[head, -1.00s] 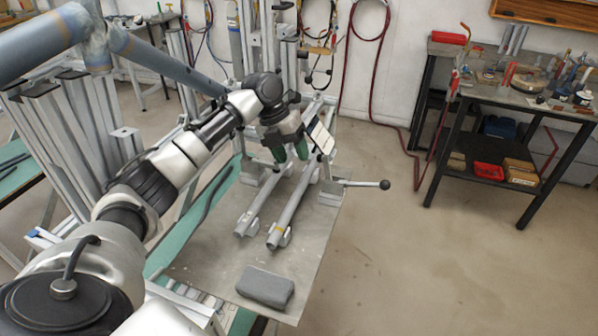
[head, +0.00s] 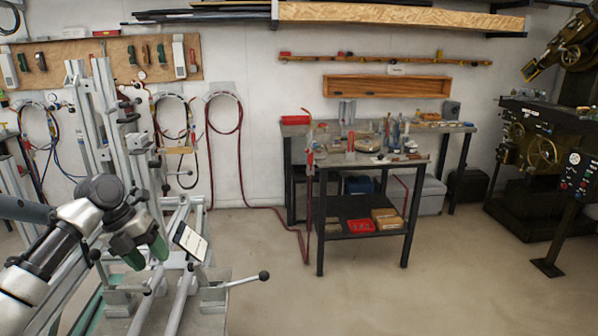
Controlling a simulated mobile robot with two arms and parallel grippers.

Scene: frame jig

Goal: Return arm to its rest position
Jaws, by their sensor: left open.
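My left arm comes in from the lower left. Its gripper (head: 147,256) has green fingertips and is open, with nothing between the fingers. It hangs above the frame jig, close to the grey tubes (head: 181,298) that lie in it. A small dark-edged panel (head: 190,241) on the jig is just to the right of the gripper. A lever with a black ball knob (head: 264,276) sticks out to the right of the jig. The near part of the jig is cut off by the picture's lower edge. My right gripper is not in view.
A black workbench (head: 320,200) with tools, a red tray (head: 361,226) and boxes on its lower shelf stands at the back middle. A dark machine (head: 540,170) stands at the far right. The floor (head: 420,295) between them and the jig is clear.

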